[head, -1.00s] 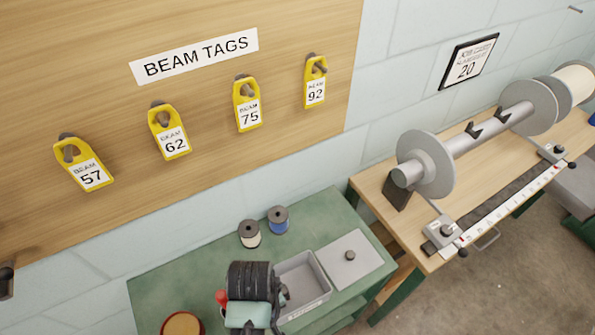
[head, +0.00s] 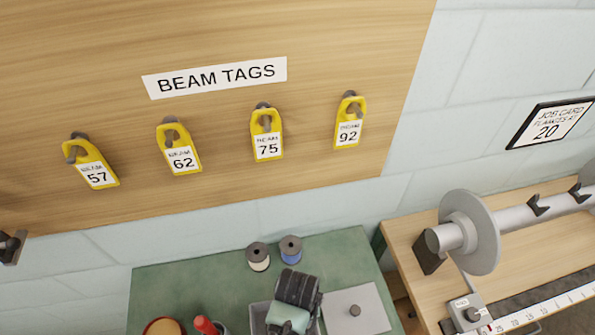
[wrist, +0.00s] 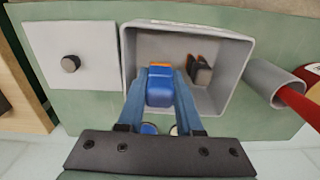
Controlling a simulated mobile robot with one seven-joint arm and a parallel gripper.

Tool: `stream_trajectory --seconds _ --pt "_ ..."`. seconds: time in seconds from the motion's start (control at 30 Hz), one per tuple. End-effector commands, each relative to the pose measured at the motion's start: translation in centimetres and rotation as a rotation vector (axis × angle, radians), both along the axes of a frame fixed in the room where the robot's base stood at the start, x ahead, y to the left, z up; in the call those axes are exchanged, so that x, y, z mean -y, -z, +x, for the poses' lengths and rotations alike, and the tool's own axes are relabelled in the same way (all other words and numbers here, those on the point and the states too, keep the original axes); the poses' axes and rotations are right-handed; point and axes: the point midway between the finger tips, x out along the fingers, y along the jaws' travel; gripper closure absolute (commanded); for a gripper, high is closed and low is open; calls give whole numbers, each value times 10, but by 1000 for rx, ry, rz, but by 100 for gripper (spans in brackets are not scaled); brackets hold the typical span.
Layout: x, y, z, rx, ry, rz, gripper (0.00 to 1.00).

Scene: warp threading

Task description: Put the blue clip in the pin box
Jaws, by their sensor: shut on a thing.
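The blue clip (wrist: 160,92), with an orange part at its far end, sits between the two fingers of my gripper (wrist: 160,72), which is shut on it. In the wrist view the clip appears over the opening of the grey pin box (wrist: 240,60); its height above the floor of the box is hard to tell. A dark clip with orange parts (wrist: 201,72) lies inside the box, right of the held clip. In the head view my gripper is hidden behind my wrist, which covers most of the pin box (head: 258,320).
A grey lid with a knob (head: 370,305) lies right of the box. A white spool (head: 258,262) and a blue spool (head: 291,257) stand behind on the green bench (head: 200,285). A red-handled tool (wrist: 293,103) rests in a grey cup (wrist: 268,80) beside the box.

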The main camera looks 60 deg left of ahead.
Motion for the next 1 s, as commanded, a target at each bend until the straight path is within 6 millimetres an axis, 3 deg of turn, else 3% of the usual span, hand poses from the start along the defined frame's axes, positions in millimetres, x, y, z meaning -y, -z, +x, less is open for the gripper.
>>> stream_trajectory --seconds 0.4,0.83,0.87,0.93,1.0 --pt "0 48 1 0 0 0 100" --pt "0 55 1 2 1 1 100" --pt "0 55 1 1 1 0 64" --pt "0 54 1 1 0 0 53" --pt "0 54 1 1 0 0 53"
